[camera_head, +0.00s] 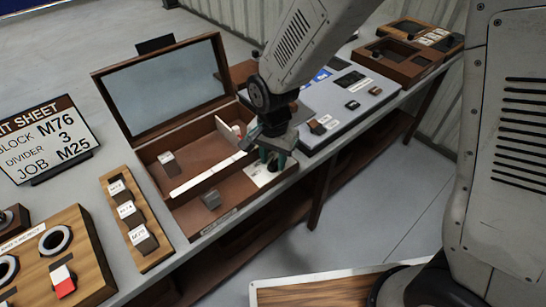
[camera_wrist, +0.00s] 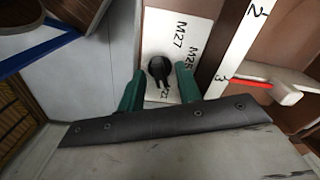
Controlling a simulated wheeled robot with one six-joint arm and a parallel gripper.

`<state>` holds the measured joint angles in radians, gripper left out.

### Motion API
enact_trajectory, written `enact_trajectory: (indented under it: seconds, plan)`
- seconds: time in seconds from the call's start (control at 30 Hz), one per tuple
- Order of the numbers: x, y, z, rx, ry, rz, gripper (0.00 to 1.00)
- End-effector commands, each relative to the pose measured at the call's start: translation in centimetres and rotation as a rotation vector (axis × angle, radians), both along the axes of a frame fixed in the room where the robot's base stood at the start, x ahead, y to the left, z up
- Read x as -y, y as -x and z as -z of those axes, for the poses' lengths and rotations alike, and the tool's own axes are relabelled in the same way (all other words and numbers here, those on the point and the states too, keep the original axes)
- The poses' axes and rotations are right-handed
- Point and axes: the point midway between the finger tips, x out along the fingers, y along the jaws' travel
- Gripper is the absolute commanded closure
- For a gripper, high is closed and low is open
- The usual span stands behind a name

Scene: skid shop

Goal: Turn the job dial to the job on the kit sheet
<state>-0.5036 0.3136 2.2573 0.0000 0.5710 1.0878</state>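The kit sheet (camera_head: 47,140) reads block M76, divider 3, job M25. The job dial is a black knob (camera_wrist: 160,68) on a white plate (camera_wrist: 157,25) in the box's right end; the plate also shows in the head view (camera_head: 258,179). One label reads M27; another starts with M2, its last character unclear. A label below the knob is partly hidden. The knob's narrow part seems to point toward that lower label. My gripper (camera_wrist: 160,80) is over the plate, its green fingers on both sides of the knob with small gaps. In the head view my gripper (camera_head: 272,158) hides the knob.
The wooden box (camera_head: 160,192) has an open lid (camera_head: 165,85) and a white numbered divider strip (camera_head: 205,176). A block rack (camera_head: 135,220) stands to its left, a grey panel (camera_head: 345,105) to its right. The strip runs close beside my gripper.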

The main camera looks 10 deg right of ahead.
Motion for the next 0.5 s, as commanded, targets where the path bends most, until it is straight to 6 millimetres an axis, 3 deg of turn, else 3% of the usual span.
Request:
enact_trajectory:
  seconds: [0.13, 0.27, 0.5]
  plan:
    - [0.0, 0.0, -0.03, 0.0, 0.0, 0.0, 0.65]
    - [0.0, 0.0, -0.04, 0.0, 0.0, 0.0, 1.0]
    - [0.0, 0.0, -0.06, 0.0, 0.0, -0.005, 1.0]
